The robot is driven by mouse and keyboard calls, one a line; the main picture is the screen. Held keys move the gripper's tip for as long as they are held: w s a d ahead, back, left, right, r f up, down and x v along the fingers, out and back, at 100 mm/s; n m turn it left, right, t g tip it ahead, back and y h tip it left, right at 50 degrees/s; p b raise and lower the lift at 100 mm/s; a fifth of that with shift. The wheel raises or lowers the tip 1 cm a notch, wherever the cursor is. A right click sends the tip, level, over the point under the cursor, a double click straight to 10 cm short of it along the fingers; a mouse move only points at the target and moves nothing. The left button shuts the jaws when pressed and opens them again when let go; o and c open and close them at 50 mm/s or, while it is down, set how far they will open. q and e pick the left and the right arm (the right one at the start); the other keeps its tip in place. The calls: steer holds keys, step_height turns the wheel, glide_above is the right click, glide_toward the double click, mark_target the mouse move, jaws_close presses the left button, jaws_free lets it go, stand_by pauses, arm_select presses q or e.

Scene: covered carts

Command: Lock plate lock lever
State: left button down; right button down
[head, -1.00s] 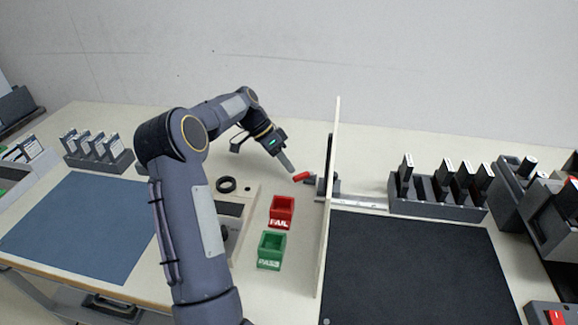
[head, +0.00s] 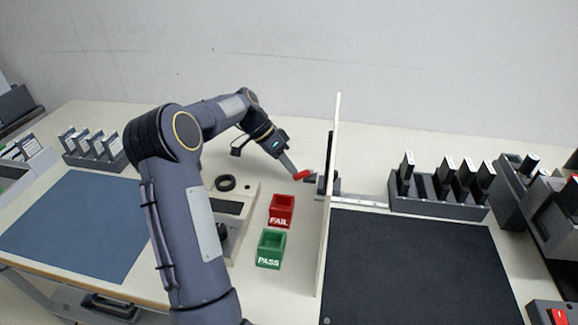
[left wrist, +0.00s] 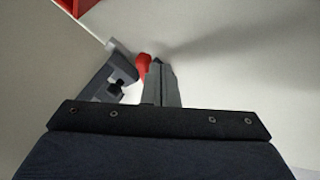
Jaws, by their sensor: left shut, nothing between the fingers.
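The lock lever has a red handle (head: 303,175) that points left from a dark clamp block (head: 322,183) at the foot of the upright divider. My left gripper (head: 294,171) is shut and empty, its fingertips right beside the free end of the red handle. In the left wrist view the shut fingers (left wrist: 160,85) point away from the camera, with the red handle (left wrist: 144,66) just left of their tips. Whether they touch cannot be told. A grey part (left wrist: 108,78) lies left of the fingers, partly hidden by the gripper body. My right gripper is not in view.
The thin upright divider (head: 328,220) stands close right of the lever. A red FAIL bin (head: 281,222) and a green PASS bin (head: 270,262) stand in front. A metal rail (head: 360,201) and a slotted rack (head: 440,207) lie to the right. The table behind the lever is clear.

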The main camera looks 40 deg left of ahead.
mark_target(295, 177)
arm_select(q)
steer(key=shift+s, duration=0.1)
steer(key=shift+s+d+f+n+t+b, duration=0.1)
steer(key=shift+d+n+t+b, duration=0.1)
steer(key=shift+n+b, duration=0.2)
steer(key=shift+s+d+f+n+t+b, duration=0.1)
steer(key=shift+n+t+b, duration=0.15)
steer(key=shift+b, duration=0.25)
steer(key=n+t+b, duration=0.1)
steer(key=b, duration=0.1)
steer(key=s+d+n+y+b, duration=0.1)
steer(key=n, duration=0.1)
steer(key=shift+d+t+y+b, duration=0.15)
steer(key=shift+t+y+b, duration=0.15)
steer(key=shift+t+b, duration=0.05)
steer(key=shift+s+d+n+t+y+b, duration=0.2)
steer(key=shift+d+n+t+y+b, duration=0.25)
steer(key=shift+n, duration=0.5)
steer(key=shift+s+d+r+n+t+y+b, duration=0.1)
steer(key=shift+d+n+t+y+b, duration=0.15)
steer(key=shift+n, duration=0.25)
steer(key=shift+d+r+n+y+b, duration=0.1)
steer(key=shift+d+n+y+b, duration=0.15)
steer(key=shift+n, duration=0.25)
steer(key=shift+a, duration=0.15)
steer(key=shift+w+a+p, duration=0.4)
steer(key=shift+w+a, duration=0.1)
steer(key=shift+w, duration=0.2)
